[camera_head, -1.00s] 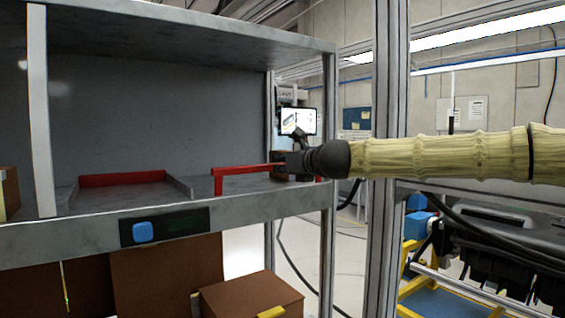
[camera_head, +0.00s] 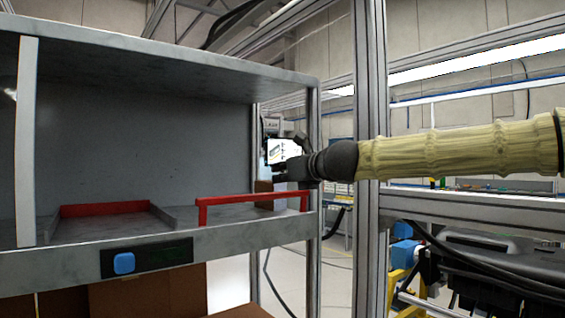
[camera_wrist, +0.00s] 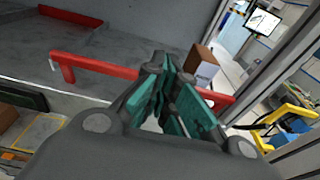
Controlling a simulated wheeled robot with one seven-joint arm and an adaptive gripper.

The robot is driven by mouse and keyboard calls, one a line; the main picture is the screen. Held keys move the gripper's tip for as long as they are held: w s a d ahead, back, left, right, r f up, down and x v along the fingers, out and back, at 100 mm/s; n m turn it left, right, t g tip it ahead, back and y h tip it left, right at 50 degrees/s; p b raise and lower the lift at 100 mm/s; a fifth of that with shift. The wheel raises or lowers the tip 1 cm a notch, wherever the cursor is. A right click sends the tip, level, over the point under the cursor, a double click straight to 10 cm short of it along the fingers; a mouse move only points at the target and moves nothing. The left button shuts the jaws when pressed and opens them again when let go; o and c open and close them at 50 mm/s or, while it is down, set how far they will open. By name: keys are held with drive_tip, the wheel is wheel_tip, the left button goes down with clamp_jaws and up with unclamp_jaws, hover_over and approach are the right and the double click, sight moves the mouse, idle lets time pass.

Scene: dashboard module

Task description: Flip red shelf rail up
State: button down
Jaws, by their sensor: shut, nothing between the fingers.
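The red shelf rail (camera_head: 252,197) stands upright along the front right edge of the grey shelf. Its top bar is raised above the shelf on a post at each end. In the wrist view the rail (camera_wrist: 105,66) runs from the left to behind my fingers, which hide its middle. My gripper (camera_head: 279,178) is above the rail's right end in the head view and looks apart from it. In the wrist view my gripper (camera_wrist: 170,72) shows teal finger pads, with nothing held between them.
The shelf front (camera_head: 60,268) carries a panel with a blue button (camera_head: 123,263). A red-backed tray (camera_head: 103,209) sits left on the shelf. A metal upright (camera_head: 367,120) stands right of the shelf, beside my arm. Brown boxes (camera_head: 130,297) are below.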

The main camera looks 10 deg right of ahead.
drive_tip(key=shift+s+d+r+p, duration=0.1)
drive_tip(key=shift+s+r+p, duration=0.1)
drive_tip(key=shift+r, duration=0.55)
drive_tip(key=shift+s+d+r+p, duration=0.1)
drive_tip(key=shift+s+r+p, duration=0.1)
drive_tip(key=shift+r, duration=0.5)
